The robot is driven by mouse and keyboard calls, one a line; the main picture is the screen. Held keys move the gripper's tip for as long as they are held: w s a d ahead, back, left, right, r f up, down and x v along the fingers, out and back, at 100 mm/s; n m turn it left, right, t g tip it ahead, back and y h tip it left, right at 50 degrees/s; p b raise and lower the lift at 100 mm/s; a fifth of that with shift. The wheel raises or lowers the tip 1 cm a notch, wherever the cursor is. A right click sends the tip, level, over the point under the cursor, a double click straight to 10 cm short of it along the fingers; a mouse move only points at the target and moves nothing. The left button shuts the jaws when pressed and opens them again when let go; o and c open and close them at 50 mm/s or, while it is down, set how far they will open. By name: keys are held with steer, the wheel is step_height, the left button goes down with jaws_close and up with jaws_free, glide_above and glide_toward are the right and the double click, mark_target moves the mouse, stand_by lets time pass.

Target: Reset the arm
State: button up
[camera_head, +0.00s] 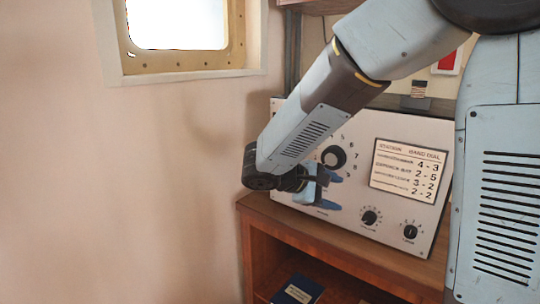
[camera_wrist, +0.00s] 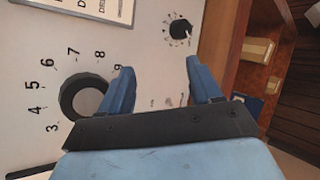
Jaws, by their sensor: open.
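My gripper (camera_head: 322,188) is in front of the white dial panel (camera_head: 378,135), near its left part. In the wrist view my gripper (camera_wrist: 158,80) has its two blue fingers apart with nothing between them. A large black knob (camera_wrist: 86,97) with numbers around it lies just left of the left finger; whether they touch I cannot tell. The same knob (camera_head: 333,157) shows in the head view just above and right of the gripper. A smaller black knob (camera_wrist: 181,29) is beyond the right finger. My arm reaches down from the upper right across the panel.
The panel stands on a wooden cabinet (camera_head: 330,243) with an open shelf holding a dark blue book (camera_head: 297,290). Two small knobs (camera_head: 370,216) (camera_head: 410,231) sit low on the panel. A pale wall with a window (camera_head: 176,22) is at left, with free room before it.

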steer(key=s+d+r+m+y, duration=0.3)
steer(key=s+d+m+y, duration=0.1)
steer(key=s, duration=0.4)
steer(key=s+d+r+m+t+y, duration=0.1)
steer(key=s+d+r+m+y, duration=0.2)
steer(key=s+m+y, duration=0.4)
steer(key=shift+s+d+r+y, duration=0.25)
steer(key=shift+s+d, duration=0.45)
steer(key=shift+s, duration=0.55)
